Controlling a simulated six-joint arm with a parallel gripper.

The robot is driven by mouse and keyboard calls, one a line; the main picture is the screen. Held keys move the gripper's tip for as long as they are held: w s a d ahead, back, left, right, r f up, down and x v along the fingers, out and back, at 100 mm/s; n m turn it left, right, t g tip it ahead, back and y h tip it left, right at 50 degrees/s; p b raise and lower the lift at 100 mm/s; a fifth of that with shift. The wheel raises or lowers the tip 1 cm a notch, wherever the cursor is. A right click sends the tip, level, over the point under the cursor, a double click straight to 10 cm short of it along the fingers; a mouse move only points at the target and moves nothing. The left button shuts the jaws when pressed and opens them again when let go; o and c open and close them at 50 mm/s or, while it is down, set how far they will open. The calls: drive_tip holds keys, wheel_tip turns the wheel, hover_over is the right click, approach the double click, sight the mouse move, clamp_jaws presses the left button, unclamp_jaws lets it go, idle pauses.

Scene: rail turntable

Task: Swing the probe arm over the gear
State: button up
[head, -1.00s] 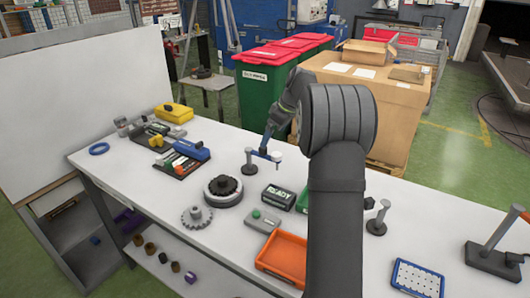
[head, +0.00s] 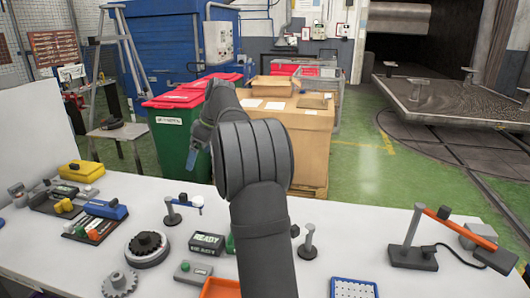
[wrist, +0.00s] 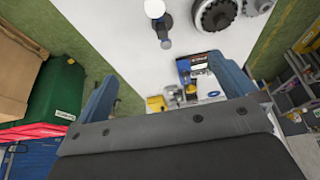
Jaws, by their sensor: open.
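The probe arm (head: 190,201) is a short blue bar with a white tip on a grey post with a round dark base. It points to the right, off the black turntable. A dark gear (head: 147,243) sits on the round turntable (head: 146,258) to the front left of the post; the turntable also shows at the top of the wrist view (wrist: 214,18). My gripper (head: 192,162) is above and behind the probe arm, with a gap between them. Its two blue fingers (wrist: 163,72) are spread with nothing between them. The probe arm shows ahead in the wrist view (wrist: 163,22).
A loose grey gear (head: 119,284) lies in front of the turntable. A READY display box (head: 207,243), a green-button box (head: 193,271) and an orange tray (head: 220,289) are to the right. A second post (head: 308,245) and an orange-armed stand (head: 415,245) stand farther right.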

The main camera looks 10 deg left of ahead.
drive_tip(key=c, duration=1.1)
drive_tip(key=shift+d+f, duration=0.15)
drive_tip(key=shift+f, duration=0.1)
drive_tip(key=shift+c, duration=0.7)
drive_tip(key=y, duration=0.4)
approach(183, 194)
drive_tip(key=x, duration=1)
drive_tip(key=shift+c, duration=0.4)
clamp_jaws()
